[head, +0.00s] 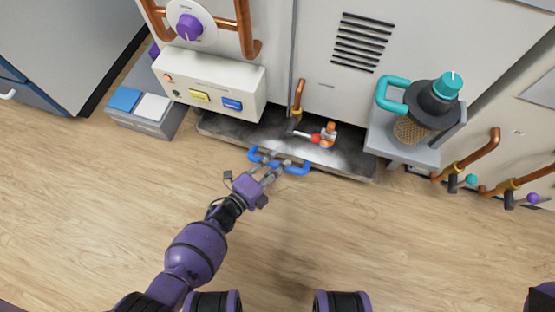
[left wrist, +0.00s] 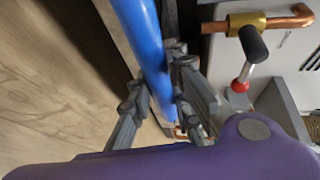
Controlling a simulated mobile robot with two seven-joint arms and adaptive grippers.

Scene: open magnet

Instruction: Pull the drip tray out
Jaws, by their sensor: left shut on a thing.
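The drip tray (head: 345,162) is a wide, dark, shallow tray low at the foot of the pale cabinet. A blue bar handle (head: 297,168) runs along its front edge. My left gripper (head: 274,162) is shut on the handle near its middle. In the left wrist view the blue handle (left wrist: 143,35) passes between the two grey fingers (left wrist: 155,85), which hide part of it. My right gripper is not in view.
A stand with a teal-handled vessel (head: 430,100) is to the right, a grey box (head: 150,118) to the left. The wooden floor in front is clear.

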